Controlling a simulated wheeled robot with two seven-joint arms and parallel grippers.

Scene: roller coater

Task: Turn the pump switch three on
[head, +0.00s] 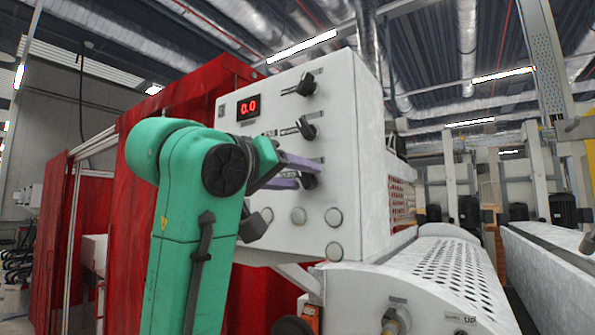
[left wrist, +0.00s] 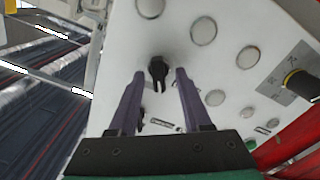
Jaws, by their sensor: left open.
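A white control panel (head: 350,150) carries a column of black rotary knobs: a top knob (head: 306,84), a middle knob (head: 307,129) and a lowest knob (head: 308,181). Their labels are too small to read. My left gripper (head: 318,173) reaches in from the left, its purple fingers at the lowest knob and partly covering it. In the left wrist view my left gripper (left wrist: 160,76) is open, with a black knob (left wrist: 157,72) in the gap between its fingertips. I cannot tell whether they touch it. My right gripper is not in view.
A red display (head: 248,107) on the panel reads 0.0. Several round buttons (head: 299,216) sit below the knobs. A red curtain (head: 195,95) hangs behind my left arm. A perforated white cover (head: 440,270) lies below and right of the panel.

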